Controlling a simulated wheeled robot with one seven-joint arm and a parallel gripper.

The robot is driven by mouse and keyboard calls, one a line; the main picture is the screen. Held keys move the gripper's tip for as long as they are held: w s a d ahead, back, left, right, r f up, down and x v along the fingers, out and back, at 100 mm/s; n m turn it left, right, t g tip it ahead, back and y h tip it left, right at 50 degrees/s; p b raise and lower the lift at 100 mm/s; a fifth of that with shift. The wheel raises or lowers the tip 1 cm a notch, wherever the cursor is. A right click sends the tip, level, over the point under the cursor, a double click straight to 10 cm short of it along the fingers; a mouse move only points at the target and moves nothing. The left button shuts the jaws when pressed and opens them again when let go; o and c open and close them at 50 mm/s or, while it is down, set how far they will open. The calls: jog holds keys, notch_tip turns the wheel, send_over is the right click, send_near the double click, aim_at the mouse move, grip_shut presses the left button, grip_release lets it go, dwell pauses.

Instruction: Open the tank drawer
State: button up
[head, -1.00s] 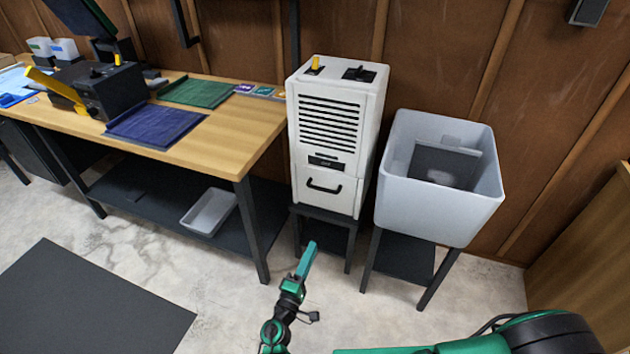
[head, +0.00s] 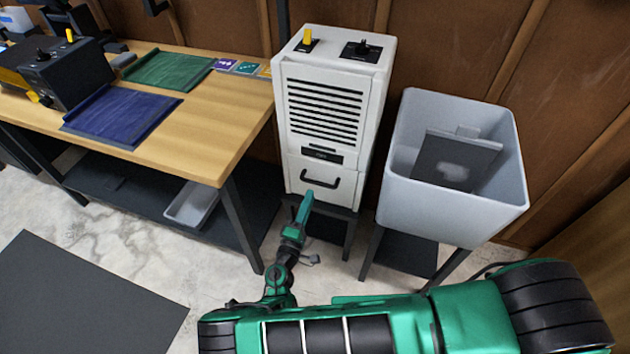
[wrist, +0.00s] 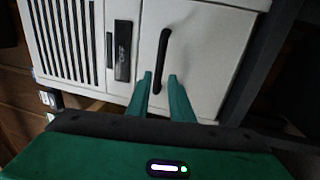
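The tank drawer (head: 312,183) is the lower front panel of a white slatted machine (head: 327,105) on a dark stand. It looks closed, flush with the body. Its black bar handle (head: 321,180) is just above my gripper (head: 304,200) in the head view. In the wrist view, the handle (wrist: 162,60) stands out from the white drawer front (wrist: 200,50).
A grey tub (head: 450,205) with a dark panel inside stands to the right of the machine. A wooden workbench (head: 190,145) with blue and green sheets and a dark box stands to the left.

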aim_at(315, 181)
jog(key=x, duration=0.7)
jog(key=shift+w, duration=0.15)
grip_shut()
